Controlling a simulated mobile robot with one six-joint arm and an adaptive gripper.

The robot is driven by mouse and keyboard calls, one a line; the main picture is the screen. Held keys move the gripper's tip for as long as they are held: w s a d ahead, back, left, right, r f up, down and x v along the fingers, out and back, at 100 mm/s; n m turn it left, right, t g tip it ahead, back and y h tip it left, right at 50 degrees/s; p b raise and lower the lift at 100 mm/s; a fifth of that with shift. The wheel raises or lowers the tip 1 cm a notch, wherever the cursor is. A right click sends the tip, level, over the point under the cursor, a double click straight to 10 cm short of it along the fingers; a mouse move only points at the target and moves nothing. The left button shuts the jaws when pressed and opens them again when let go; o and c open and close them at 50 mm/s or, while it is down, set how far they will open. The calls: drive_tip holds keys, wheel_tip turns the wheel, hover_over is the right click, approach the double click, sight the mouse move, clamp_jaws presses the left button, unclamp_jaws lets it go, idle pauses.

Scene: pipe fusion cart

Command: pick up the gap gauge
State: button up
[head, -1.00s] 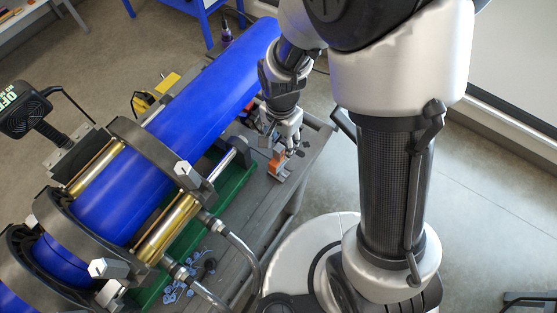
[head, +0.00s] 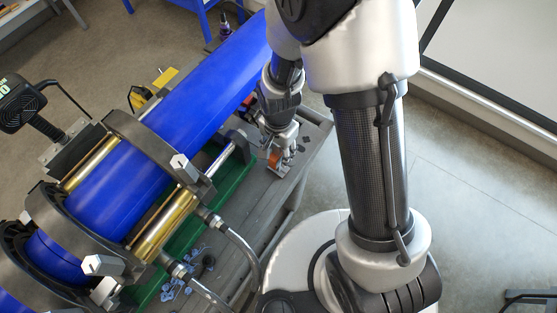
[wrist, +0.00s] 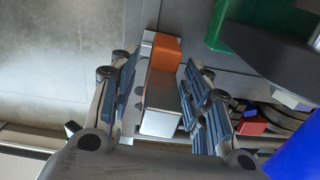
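The gap gauge is probably the small piece with an orange block (wrist: 163,53) and a silver metal block (wrist: 161,105) in the wrist view. It sits on a pale metal plate (wrist: 130,122). My gripper (wrist: 157,82) is open, with one padded finger on each side of the piece. The right pads look very close to the silver block, and a narrow gap shows on the left; contact is not clear. In the head view my gripper (head: 281,148) points down over the orange piece (head: 273,158) at the cart's right edge, partly hiding it.
The large blue pipe (head: 190,100) lies in the clamps left of my gripper. A green tray (head: 232,188) is beside it. In the wrist view a red block (wrist: 250,126) and dark round parts lie right of the fingers. The cart edge drops to open floor.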

clamp_jaws()
idle(0.3)
idle(0.3)
